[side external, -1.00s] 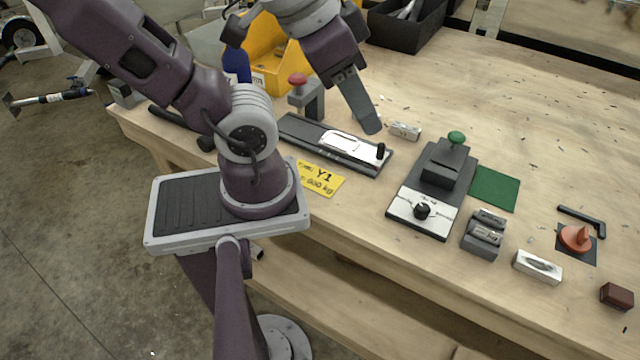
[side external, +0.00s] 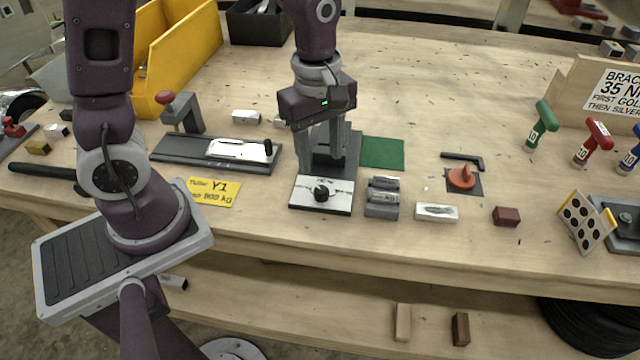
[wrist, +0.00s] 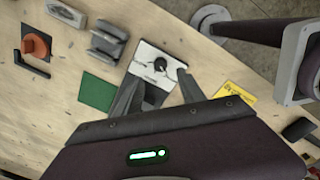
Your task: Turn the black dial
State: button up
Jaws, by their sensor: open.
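The black dial (side external: 321,193) sits on a white plate (side external: 338,204) at the front end of a dark grey fixture on the bench. In the wrist view the dial (wrist: 160,64) shows near the middle top, on its white plate (wrist: 148,52), with a pointer-like edge. My gripper (side external: 320,162) points down over the fixture, just behind the dial in the side view. In the wrist view its two fingers (wrist: 158,80) are spread apart, with the dial beyond and between their tips. Nothing is held. The fingers appear apart from the dial; the exact height is unclear. The fixture's rear is partly hidden behind my gripper.
A slider fixture (side external: 180,152) with a red-knobbed clamp (side external: 183,110) stands left. An orange knob (side external: 461,178) and brown block (side external: 506,215) lie farther right.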

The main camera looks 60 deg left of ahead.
aim_at(322, 190)
jog(key=shift+n, duration=0.7)
jog(key=f, duration=0.9)
jog(key=shift+w, duration=0.2)
grip_shut()
